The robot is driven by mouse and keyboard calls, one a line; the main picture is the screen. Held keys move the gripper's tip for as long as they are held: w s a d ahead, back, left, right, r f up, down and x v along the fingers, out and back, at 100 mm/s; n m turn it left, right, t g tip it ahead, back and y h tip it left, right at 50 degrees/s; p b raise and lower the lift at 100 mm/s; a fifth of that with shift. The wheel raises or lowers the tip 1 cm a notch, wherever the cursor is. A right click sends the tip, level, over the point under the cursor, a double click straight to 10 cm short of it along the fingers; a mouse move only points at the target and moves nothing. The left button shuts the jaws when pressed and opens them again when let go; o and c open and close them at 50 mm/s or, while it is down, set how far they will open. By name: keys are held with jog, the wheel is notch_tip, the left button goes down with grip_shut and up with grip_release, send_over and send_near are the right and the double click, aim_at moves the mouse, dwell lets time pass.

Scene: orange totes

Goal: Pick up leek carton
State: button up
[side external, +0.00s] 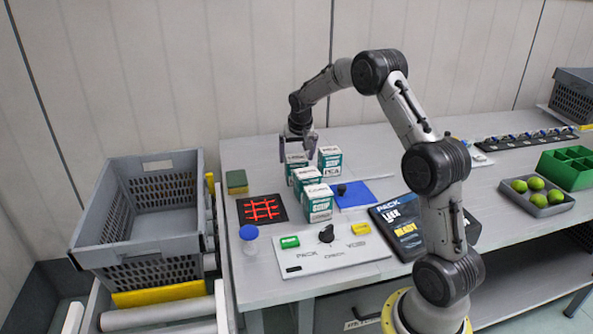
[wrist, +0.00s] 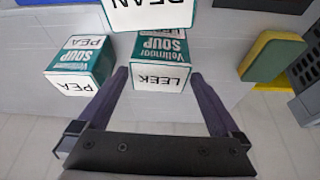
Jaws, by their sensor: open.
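The leek carton (wrist: 161,78) is a white and teal soup box with LEEK on its near face, standing upright on the table. In the wrist view it lies between the fingertips of my gripper (wrist: 158,74), which is open, one finger to each side; I cannot tell whether either touches. In the side view my gripper (side external: 298,148) is over the back-left carton of the group, and the leek carton (side external: 295,167) is partly hidden beneath it. The bean carton (wrist: 150,13) is just beyond the leek carton, cut off by the top edge.
The pea carton (wrist: 80,66) stands left of the leek carton, with a gap. A green and yellow sponge (wrist: 270,57) is at the right. The corn carton (side external: 317,204) stands nearer in the side view. A grey crate (side external: 150,215) is left of the table.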

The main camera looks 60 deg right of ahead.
jog(key=shift+x, duration=2.65)
jog(key=shift+d+r, duration=0.1)
jog(key=shift+r, duration=0.05)
jog(key=c, duration=1.4)
